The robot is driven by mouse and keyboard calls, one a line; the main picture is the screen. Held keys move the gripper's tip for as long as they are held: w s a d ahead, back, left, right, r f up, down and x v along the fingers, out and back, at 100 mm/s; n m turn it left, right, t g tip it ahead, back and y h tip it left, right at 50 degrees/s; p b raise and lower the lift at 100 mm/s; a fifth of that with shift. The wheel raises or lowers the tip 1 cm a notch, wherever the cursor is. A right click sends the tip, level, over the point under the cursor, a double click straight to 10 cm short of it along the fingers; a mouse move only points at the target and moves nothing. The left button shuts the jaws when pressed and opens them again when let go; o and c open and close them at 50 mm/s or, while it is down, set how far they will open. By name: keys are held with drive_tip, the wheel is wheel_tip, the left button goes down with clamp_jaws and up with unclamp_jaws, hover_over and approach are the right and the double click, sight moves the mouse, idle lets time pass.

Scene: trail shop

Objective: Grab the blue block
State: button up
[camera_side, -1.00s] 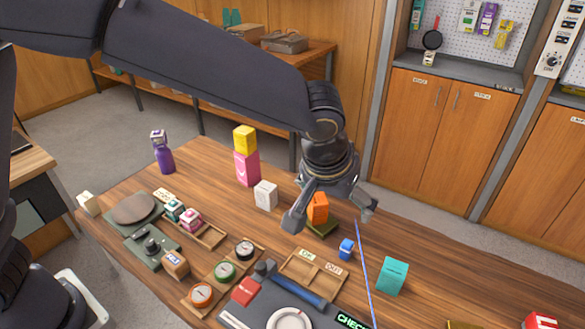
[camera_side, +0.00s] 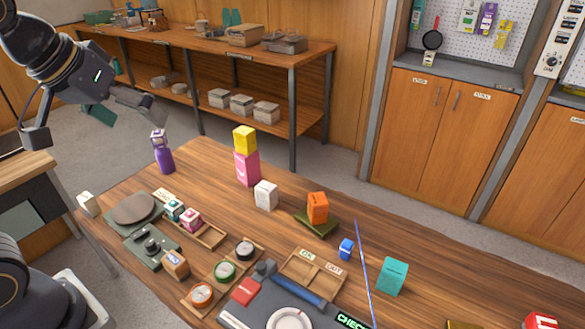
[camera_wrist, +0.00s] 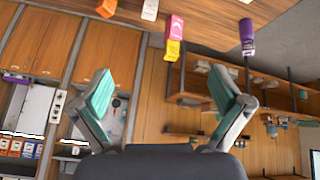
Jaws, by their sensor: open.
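The small blue block (camera_side: 346,249) sits on the wooden table (camera_side: 420,262) in the side view, left of a thin blue-purple line or rod (camera_side: 364,272) and of a larger teal block (camera_side: 392,276). My gripper (camera_side: 88,120) is at the upper left of the side view, raised and far from the blue block. In the wrist view my gripper (camera_wrist: 160,92) has its two teal-padded fingers spread wide with nothing between them. The blue block does not show in the wrist view.
An orange block (camera_side: 317,207) stands on a green base behind the blue block. A yellow block (camera_side: 245,140) is stacked on a pink one (camera_side: 247,168). A purple bottle (camera_side: 162,155) stands near my gripper. A wooden tray (camera_side: 313,276) lies left of the blue block.

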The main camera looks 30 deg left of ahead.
drive_tip(key=s+f+m+g, duration=0.1)
drive_tip(key=s+f+m, duration=0.3)
drive_tip(key=s+f, duration=0.1)
drive_tip(key=shift+s+d+f+h, duration=0.15)
drive_tip(key=shift+s+f+h, duration=0.15)
drive_tip(key=shift+f, duration=0.1)
drive_tip(key=c, duration=0.8)
drive_tip(key=shift+c, duration=0.2)
